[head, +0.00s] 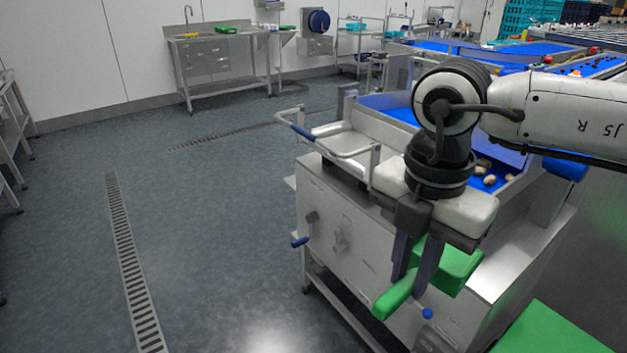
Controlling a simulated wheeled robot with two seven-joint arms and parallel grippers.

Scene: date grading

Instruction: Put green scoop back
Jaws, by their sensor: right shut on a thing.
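The green scoop (459,268) is in the right half of the head view, in front of the steel machine's near end. My right gripper (417,277) points down and is shut on the scoop, with its dark fingers around the handle side. The handle end sticks out to the lower left and the bowl lies to the right, behind the fingers. Part of the scoop is hidden by the fingers. I cannot tell whether the scoop touches the machine. My left gripper is not in view.
The steel machine (340,235) with a blue belt carrying several dates (490,180) stands beneath my right arm. A tubular rail (330,143) and blue-tipped lever (300,241) stick out from it. A green flat surface (550,330) is at bottom right. The floor at left is clear.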

